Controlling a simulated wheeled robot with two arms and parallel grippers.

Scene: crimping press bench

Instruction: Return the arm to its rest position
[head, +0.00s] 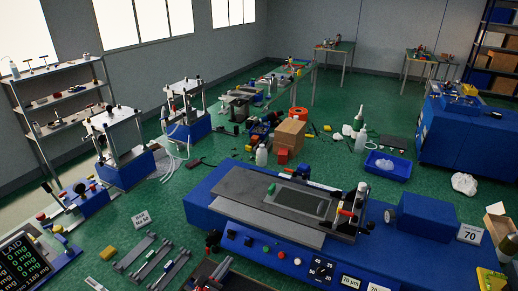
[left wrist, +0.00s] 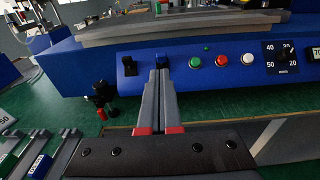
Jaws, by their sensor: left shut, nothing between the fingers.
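My left gripper (head: 227,260) is low at the bottom of the head view, in front of the blue press bench machine (head: 200,208). In the left wrist view my left gripper (left wrist: 160,72) shows two grey fingers with red bases, pressed together with nothing between them. Whether the tips touch the panel I cannot tell. My right gripper is in neither view.
Green, red and white buttons and a dial (left wrist: 286,58) line the panel. A black stand with a red handle (left wrist: 101,98) is left of the fingers. Grey rails (head: 152,262) lie on the green surface. A dark display (head: 22,262) stands at lower left.

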